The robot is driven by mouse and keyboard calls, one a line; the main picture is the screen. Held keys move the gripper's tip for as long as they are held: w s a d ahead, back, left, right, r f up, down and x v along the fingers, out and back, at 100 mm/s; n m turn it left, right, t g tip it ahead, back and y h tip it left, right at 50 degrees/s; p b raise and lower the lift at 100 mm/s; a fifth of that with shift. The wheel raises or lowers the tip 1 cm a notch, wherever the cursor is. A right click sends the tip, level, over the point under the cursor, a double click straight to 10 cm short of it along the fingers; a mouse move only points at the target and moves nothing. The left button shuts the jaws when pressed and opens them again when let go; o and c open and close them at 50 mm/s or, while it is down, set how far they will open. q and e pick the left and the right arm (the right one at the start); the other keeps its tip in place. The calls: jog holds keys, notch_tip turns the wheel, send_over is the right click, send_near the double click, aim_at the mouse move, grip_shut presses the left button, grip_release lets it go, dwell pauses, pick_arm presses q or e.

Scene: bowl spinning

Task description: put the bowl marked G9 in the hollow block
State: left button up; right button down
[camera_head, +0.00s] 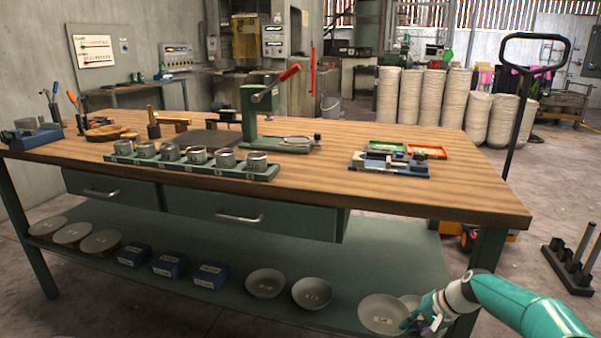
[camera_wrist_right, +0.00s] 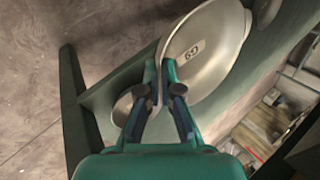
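A pale grey bowl (camera_head: 382,313) sits at the right end of the bench's lower shelf. My right gripper (camera_head: 410,322) is at the bowl's right edge. In the right wrist view its fingertips (camera_wrist_right: 159,68) are close together with the bowl's rim between them. A round wooden block (camera_head: 106,132) lies on the bench top at the left; I cannot tell if it is the hollow block. My left gripper is not in view.
Another bowl (camera_head: 410,301) is partly hidden behind the gripper. Two marked bowls (camera_head: 265,283) (camera_head: 311,293) and blue boxes (camera_head: 170,265) stand further left on the shelf. The bench top (camera_head: 440,195) overhangs the shelf. Its right front part is clear.

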jog(key=s+a+r+n+p, duration=0.1)
jog(key=s+a+r+p, duration=0.15)
jog(key=r+p, duration=0.85)
jog(key=s+a+r+n+p, duration=0.1)
jog(key=s+r+p, duration=0.3)
jog(key=r+p, duration=0.65)
jog(key=s+a+r+n+g+p, duration=0.1)
jog(key=s+a+n+p, duration=0.1)
jog(key=s, duration=0.2)
jog(key=s+a+r+n+g+y+p, duration=0.1)
jog(key=s+n+g+p, duration=0.1)
jog(key=s, duration=0.3)
jog(key=shift+s+a+r+n+g+p, duration=0.2)
jog(key=shift+a+r+n+g+p, duration=0.15)
jog(key=shift+n+p, duration=0.25)
